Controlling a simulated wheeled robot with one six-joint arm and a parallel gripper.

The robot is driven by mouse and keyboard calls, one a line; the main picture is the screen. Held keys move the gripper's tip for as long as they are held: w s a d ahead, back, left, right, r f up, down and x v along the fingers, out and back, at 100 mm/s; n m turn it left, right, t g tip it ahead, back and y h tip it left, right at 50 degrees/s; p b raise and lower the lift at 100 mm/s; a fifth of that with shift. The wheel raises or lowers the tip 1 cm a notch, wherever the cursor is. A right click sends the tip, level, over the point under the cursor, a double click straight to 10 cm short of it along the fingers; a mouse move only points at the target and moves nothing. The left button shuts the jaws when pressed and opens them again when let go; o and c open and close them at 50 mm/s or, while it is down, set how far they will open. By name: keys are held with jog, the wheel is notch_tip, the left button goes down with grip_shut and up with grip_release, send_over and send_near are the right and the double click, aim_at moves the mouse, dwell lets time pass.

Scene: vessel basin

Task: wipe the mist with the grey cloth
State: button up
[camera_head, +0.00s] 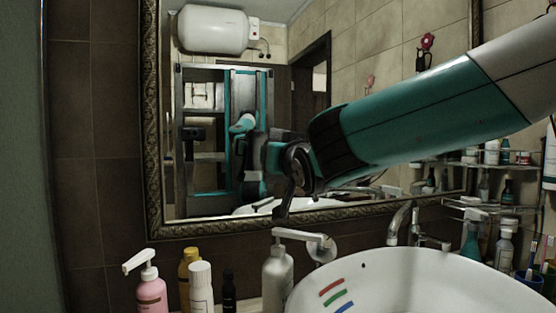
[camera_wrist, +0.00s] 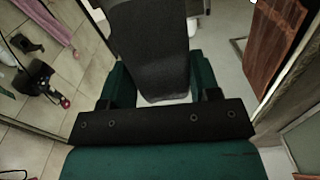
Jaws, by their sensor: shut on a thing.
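The mirror (camera_head: 220,190) hangs on the wall in an ornate frame and reflects my arm and the room. I cannot make out a clear patch of mist on its glass. My gripper (camera_head: 288,185) is in front of the mirror's lower middle, at the end of my outstretched arm. In the wrist view my gripper (camera_wrist: 158,88) is shut on a dark grey, flat piece, which looks like the grey cloth (camera_wrist: 152,45). The cloth is hard to tell apart from the dark gripper in the head view. Whether it touches the glass cannot be told.
A white basin (camera_head: 420,285) with coloured stripes and a tap (camera_head: 400,222) lies below. A pink pump bottle (camera_head: 150,292), a grey pump bottle (camera_head: 278,275) and several others stand left of it. Shelves of bottles (camera_head: 495,180) stand at the right.

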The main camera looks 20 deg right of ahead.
dwell(0.4)
jog(key=w+p, duration=0.1)
jog(key=w, duration=0.5)
jog(key=shift+w, duration=0.4)
jog(key=shift+w+p, duration=0.35)
jog(key=shift+w, duration=0.8)
dwell(0.5)
jog(key=d+b, duration=0.1)
jog(key=d, duration=0.3)
jog(key=shift+f+b, duration=0.15)
jog(key=shift+b, duration=0.15)
jog(key=a, duration=0.4)
jog(key=shift+b, duration=0.3)
